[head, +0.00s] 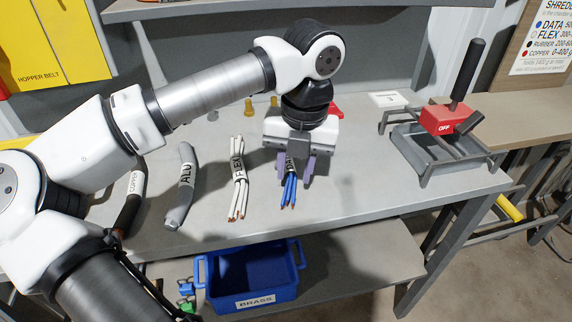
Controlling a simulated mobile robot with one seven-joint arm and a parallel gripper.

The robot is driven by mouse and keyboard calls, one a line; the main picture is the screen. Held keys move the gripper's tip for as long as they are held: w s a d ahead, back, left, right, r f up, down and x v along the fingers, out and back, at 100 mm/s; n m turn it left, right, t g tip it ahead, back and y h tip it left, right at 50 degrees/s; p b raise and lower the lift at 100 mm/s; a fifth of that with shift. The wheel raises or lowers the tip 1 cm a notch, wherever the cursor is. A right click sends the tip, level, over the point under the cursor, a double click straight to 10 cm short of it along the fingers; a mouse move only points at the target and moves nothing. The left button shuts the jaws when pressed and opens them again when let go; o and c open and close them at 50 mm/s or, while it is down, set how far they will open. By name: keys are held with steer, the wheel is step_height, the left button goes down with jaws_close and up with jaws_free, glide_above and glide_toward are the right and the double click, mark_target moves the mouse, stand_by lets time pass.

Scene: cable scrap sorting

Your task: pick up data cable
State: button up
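The data cable (289,192) is a bundle of blue cables with a dark label, partly readable as DATA, on the grey workbench. Its upper part is hidden under my gripper. My gripper (295,173) points down over the bundle, with one purple finger on each side of it. The fingers stand apart, with a gap showing at least on the right, so it looks open. I cannot tell whether either finger touches the cable.
To the left lie a white FLEX bundle (239,190), a grey ALU cable (181,188) and a dark COPPER cable (131,203). A blue BRASS bin (251,285) sits on the lower shelf. Bench right of the cable is clear.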

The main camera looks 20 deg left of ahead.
mark_target(290, 191)
steer(key=f, duration=0.5)
steer(key=shift+a+f, duration=0.1)
steer(key=shift+a, duration=0.25)
steer(key=shift+c, duration=0.2)
jaws_close()
